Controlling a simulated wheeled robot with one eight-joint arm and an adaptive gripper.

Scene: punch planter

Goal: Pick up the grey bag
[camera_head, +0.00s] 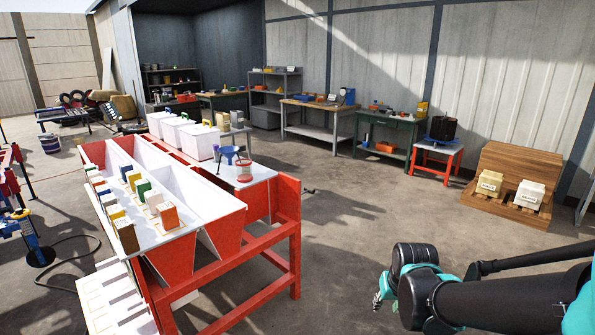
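Two pale, block-shaped bags with dark labels sit side by side in a wooden crate (512,160) on the floor at the right. The left bag (489,183) looks cream, and the right bag (530,194) looks whiter. I cannot tell which, if either, is the grey bag. My arm reaches in from the lower right. My gripper (381,297) shows only in small part beside the dark wrist, in front of and left of the crate. Its fingers are too small and hidden to tell open from shut. I see nothing held in it.
A red-framed planter (268,268) with white troughs and small coloured boxes fills the left middle. Workbenches (318,118) line the back wall, and a red stool (437,155) stands left of the crate. Concrete floor (360,215) lies clear between planter and crate.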

